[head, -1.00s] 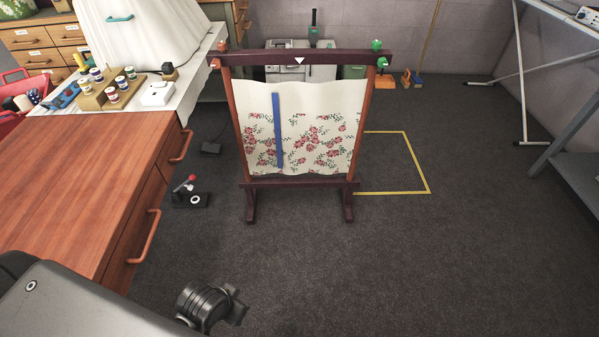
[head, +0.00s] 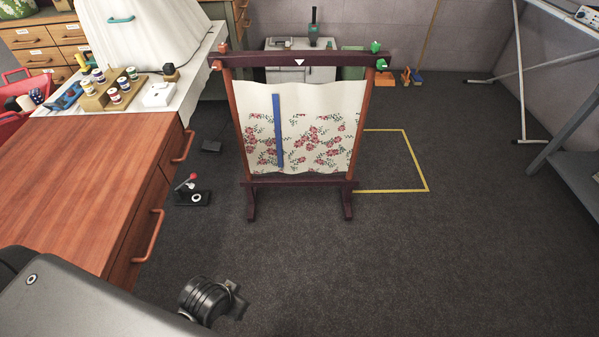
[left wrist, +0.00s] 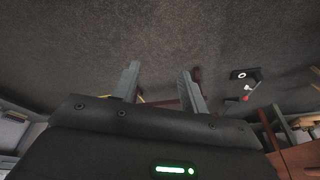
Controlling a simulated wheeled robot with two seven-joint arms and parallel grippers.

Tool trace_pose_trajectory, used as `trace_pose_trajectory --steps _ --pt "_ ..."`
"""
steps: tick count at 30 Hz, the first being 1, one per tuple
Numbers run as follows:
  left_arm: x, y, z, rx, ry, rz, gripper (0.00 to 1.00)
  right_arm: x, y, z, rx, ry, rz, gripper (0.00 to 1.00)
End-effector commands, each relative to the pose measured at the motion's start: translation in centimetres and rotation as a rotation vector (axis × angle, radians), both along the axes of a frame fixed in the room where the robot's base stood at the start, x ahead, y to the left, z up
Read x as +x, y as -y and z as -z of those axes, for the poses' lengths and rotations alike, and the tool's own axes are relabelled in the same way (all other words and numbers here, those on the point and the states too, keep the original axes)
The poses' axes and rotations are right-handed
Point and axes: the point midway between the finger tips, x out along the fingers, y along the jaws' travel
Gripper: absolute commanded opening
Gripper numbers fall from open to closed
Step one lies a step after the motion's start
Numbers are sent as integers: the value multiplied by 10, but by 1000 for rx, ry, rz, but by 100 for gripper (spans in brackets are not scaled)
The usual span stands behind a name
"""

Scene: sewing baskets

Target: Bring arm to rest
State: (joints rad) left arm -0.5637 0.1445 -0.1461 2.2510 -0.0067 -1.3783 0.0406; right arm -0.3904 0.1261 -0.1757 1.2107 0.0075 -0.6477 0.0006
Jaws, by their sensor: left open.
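My left gripper (left wrist: 159,84) shows in the left wrist view with its two grey fingers apart and nothing between them. Dark carpet lies beyond the fingers. In the head view my left arm comes in at the lower left, beside the wooden cabinet, with a dark round joint near the bottom edge. The fingers cannot be made out there. My right gripper is in neither view.
A frame stand (head: 300,184) holds floral cloth (head: 325,130) with a blue strip (head: 279,130). The wooden cabinet (head: 80,180) stands at left; a small red-knobbed device (head: 192,197) sits on the floor. Open carpet (head: 400,260) lies at right.

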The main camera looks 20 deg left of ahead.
Motion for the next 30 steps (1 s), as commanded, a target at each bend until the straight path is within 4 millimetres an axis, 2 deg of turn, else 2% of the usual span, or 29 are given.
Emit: trace_pose_trajectory --steps 9,11,13,17,20,24,27,30 --pt "0 0 1 0 -1 0 44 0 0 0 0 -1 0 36" --pt "1 0 7 1 -6 1 44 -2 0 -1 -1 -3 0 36" --pt "1 0 21 2 -17 2 44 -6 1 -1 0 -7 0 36" --pt "-1 -3 70 8 -48 6 44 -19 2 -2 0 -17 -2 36" --pt "-14 -6 119 14 -77 11 44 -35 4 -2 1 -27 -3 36" --pt "-47 -14 179 21 -115 19 44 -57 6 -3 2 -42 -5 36" --pt "-80 -21 212 26 -141 24 44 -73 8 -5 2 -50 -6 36" --pt "-114 -29 235 33 -165 30 44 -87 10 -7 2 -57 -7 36"
